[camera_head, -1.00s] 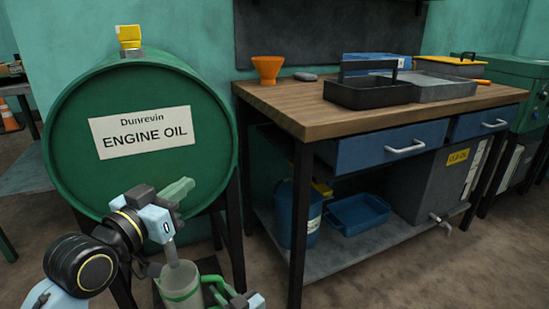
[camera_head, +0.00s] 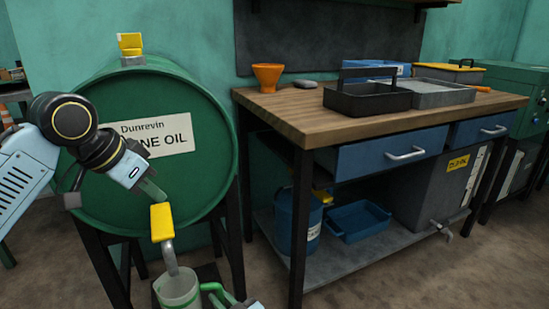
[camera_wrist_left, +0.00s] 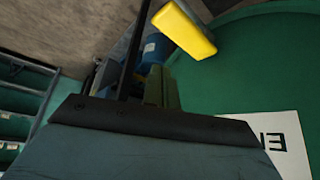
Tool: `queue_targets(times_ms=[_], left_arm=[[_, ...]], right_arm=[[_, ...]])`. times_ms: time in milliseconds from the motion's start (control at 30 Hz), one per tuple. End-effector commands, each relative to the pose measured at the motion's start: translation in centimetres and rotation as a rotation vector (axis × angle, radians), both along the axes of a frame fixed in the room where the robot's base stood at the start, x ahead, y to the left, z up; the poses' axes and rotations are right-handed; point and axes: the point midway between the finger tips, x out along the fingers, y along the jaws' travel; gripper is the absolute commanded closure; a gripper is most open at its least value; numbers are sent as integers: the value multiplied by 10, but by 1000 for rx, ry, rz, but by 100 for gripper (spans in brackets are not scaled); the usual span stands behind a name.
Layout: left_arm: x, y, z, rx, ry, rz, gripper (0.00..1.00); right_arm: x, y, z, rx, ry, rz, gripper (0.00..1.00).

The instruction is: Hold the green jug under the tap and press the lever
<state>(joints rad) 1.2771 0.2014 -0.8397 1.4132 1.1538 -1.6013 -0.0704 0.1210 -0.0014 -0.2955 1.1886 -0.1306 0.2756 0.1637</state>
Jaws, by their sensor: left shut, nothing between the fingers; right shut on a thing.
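The green drum (camera_head: 100,185) lies on a dark stand, its labelled end facing me. Its tap has a yellow lever (camera_head: 161,222) and a grey spout (camera_head: 170,262). The translucent jug (camera_head: 179,289) with a green handle (camera_head: 214,291) is below the spout, whose end appears at the jug's mouth. My right gripper (camera_head: 246,304) is shut on the jug's handle, mostly cut off by the bottom edge. My left gripper (camera_head: 154,191) is shut and empty, just above the lever; contact is not clear. The left wrist view shows the lever (camera_wrist_left: 184,28) beyond the fingers (camera_wrist_left: 160,88).
The wooden workbench (camera_head: 330,120) stands to the right, bearing an orange funnel (camera_head: 267,77) and a black tray (camera_head: 367,100). Its lower shelf holds a blue container (camera_head: 297,218) and a blue bin (camera_head: 358,218). A yellow block (camera_head: 130,43) sits on the drum's top.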

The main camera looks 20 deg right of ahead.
Motion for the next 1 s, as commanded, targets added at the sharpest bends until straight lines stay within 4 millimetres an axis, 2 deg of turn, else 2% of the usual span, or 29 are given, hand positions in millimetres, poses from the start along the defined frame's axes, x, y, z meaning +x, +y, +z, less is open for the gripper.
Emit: queue_targets(times_ms=[200,367,1000], left_arm=[[0,0,-22,0,0,1,100],[0,0,-32,-1,-2,1,100],[0,0,-32,-3,-3,1,100]], right_arm=[[0,0,1,2,-3,0,100],[0,0,1,2,-3,0,100],[0,0,1,2,-3,0,100]])
